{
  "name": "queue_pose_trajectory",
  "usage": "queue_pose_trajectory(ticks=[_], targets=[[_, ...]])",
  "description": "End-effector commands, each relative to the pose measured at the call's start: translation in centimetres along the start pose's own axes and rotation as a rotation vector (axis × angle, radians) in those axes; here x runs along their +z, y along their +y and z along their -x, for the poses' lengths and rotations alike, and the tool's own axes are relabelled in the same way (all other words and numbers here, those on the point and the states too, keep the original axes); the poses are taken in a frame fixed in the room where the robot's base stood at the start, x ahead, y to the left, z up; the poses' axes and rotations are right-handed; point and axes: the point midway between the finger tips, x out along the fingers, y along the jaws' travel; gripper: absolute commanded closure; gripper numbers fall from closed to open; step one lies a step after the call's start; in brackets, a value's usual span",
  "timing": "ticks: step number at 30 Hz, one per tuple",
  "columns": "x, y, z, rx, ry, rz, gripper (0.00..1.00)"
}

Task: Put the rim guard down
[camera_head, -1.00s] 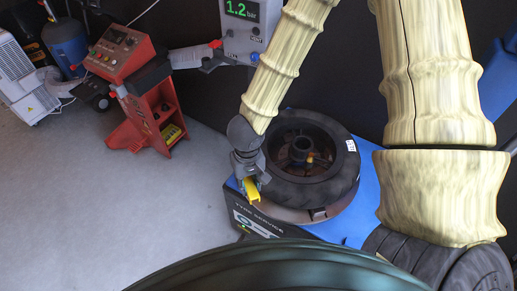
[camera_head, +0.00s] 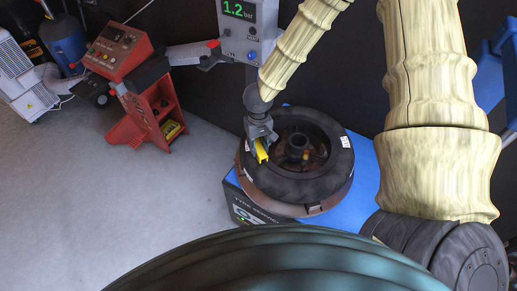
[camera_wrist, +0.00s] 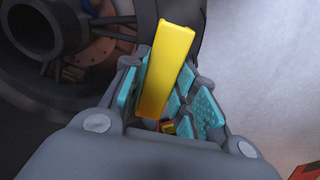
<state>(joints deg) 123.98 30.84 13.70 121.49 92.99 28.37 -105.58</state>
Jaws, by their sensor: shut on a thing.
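The rim guard is a small yellow piece (camera_head: 261,150). It also shows in the wrist view (camera_wrist: 166,70) as a long yellow bar between the teal finger pads. My gripper (camera_head: 259,138) is shut on it, and in the wrist view the fingers (camera_wrist: 168,95) press on both its sides. In the head view it hangs over the left side of the black tyre (camera_head: 338,160). I cannot tell whether it touches the tyre. Part of the guard is hidden by the fingers.
The tyre lies on a blue tyre-service machine (camera_head: 365,200). A grey pressure display post (camera_head: 252,40) stands behind it. A red machine (camera_head: 120,60) with a shelf stands at left. The grey floor (camera_head: 120,190) at left is clear.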

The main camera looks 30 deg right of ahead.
Motion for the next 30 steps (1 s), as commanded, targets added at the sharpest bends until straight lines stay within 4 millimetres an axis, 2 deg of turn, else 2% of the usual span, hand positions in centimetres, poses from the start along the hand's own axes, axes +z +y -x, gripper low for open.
queue_pose_trajectory(ticks=[10, 23, 24, 26, 27, 30], targets=[[-0.2, 0.2, -3.3, 0.002, -0.001, -0.001, 0.88], [-0.2, 0.2, -3.8, 0.000, 0.001, 0.000, 0.88], [-0.3, 0.2, -3.8, 0.000, 0.001, 0.000, 0.65], [-0.3, 0.2, -3.8, 0.000, 0.001, 0.000, 0.54], [-0.3, 0.2, -3.8, 0.000, 0.001, 0.000, 0.51], [-0.3, 0.2, -3.7, 0.000, 0.001, 0.000, 0.51]])
